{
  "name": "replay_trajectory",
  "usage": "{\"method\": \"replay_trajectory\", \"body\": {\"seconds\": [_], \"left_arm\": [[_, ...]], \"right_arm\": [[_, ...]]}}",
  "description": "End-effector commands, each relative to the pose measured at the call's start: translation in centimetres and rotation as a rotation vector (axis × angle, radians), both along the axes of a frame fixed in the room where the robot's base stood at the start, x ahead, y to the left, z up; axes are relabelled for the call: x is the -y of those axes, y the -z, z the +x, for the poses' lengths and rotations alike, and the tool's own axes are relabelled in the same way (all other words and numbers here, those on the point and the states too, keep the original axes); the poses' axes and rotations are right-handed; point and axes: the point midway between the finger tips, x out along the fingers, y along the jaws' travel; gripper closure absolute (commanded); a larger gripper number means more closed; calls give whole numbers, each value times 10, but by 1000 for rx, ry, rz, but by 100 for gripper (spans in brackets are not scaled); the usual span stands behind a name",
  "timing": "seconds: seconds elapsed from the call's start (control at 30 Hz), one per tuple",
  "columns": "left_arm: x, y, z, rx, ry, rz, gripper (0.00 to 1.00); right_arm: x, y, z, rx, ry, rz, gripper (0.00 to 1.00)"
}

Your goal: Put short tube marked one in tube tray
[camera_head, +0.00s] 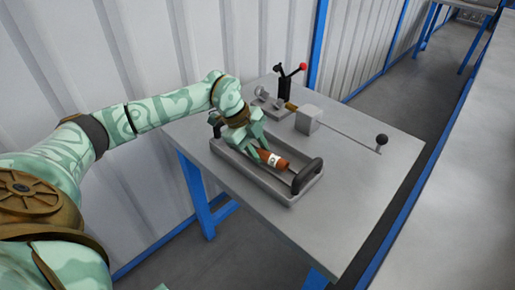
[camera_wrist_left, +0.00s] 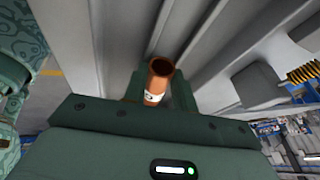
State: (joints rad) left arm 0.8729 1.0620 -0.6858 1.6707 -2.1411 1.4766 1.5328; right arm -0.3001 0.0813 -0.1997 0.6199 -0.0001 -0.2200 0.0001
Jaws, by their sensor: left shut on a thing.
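A short copper-brown tube (camera_head: 273,160) with a white label shows at the grey tube tray (camera_head: 250,177) in the head view. The mark on the label is too small to read. My left gripper (camera_head: 259,152) is shut on the tube. The tube lies lengthwise over the tray, within its walls as seen from above; I cannot tell whether it touches the tray floor. In the left wrist view the tube (camera_wrist_left: 156,84) sits between the two fingers, its hollow end showing. My right gripper is not in view.
The tray has a black handle (camera_head: 307,176) at its near right end. The table's front right is clear.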

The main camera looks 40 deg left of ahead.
Motion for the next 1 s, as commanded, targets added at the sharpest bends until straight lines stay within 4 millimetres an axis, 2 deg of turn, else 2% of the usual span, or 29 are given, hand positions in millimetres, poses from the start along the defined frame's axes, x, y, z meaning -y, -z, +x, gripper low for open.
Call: {"method": "replay_trajectory", "body": {"seconds": [0.03,0.07,0.1,0.13,0.5,0.63,1.0], "left_arm": [[2,21,-8,-40,7,6,100],[2,22,-8,-42,6,7,67],[2,22,-8,-42,6,7,56],[2,22,-8,-42,6,7,51],[3,23,-9,-46,6,6,51],[2,14,-8,-46,6,6,51],[-28,-76,-26,-29,4,7,51]], "right_arm": [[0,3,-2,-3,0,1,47],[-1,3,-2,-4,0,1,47],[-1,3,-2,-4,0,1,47],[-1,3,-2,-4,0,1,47],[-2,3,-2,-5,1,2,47],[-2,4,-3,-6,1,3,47],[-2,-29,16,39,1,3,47]]}}
